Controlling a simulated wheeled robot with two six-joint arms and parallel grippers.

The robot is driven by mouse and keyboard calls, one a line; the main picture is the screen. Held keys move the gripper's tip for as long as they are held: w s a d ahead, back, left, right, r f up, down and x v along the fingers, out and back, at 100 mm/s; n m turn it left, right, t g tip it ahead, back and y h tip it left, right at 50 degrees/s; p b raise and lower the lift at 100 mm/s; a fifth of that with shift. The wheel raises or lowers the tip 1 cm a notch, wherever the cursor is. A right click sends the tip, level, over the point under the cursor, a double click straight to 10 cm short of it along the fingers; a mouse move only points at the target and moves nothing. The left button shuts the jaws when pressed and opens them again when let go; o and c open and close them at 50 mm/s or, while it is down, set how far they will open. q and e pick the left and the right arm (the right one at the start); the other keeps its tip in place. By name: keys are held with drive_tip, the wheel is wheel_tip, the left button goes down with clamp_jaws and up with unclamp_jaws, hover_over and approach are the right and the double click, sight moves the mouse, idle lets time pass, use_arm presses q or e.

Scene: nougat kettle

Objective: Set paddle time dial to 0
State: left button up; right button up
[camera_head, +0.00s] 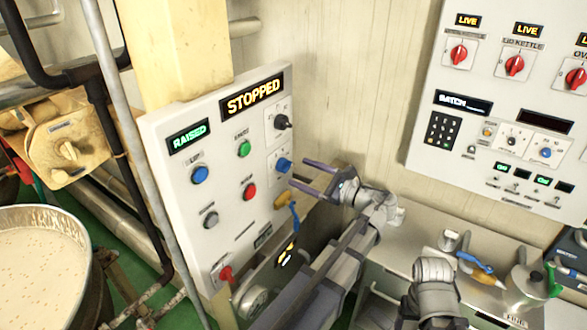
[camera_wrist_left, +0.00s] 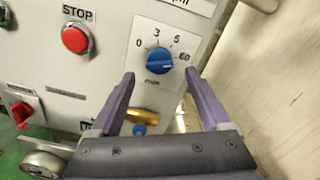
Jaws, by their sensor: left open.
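The paddle time dial is a blue knob (camera_head: 284,165) on the lower right of the white panel under the STOPPED display. In the left wrist view the blue dial (camera_wrist_left: 160,62) sits inside a scale with 0 at its left, 3 and 5 above and 60 at its right, with "min" below. I cannot tell clearly which mark its pointer faces. My left gripper (camera_head: 300,173) is open and empty just in front of the dial. In the left wrist view the fingers (camera_wrist_left: 159,78) point at the panel, one each side of the dial's lower part, apparently apart from it.
A black knob (camera_head: 282,122) is above the dial, and a red STOP button (camera_wrist_left: 75,39) is to its left. A red switch (camera_head: 226,273) is low on the panel. A kettle (camera_head: 45,265) stands at left, another control panel (camera_head: 455,75) at right.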

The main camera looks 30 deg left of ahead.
sight(289, 168)
use_arm(q)
drive_tip(key=shift+w+a, duration=0.15)
drive_tip(key=shift+a, duration=2.2)
clamp_jaws()
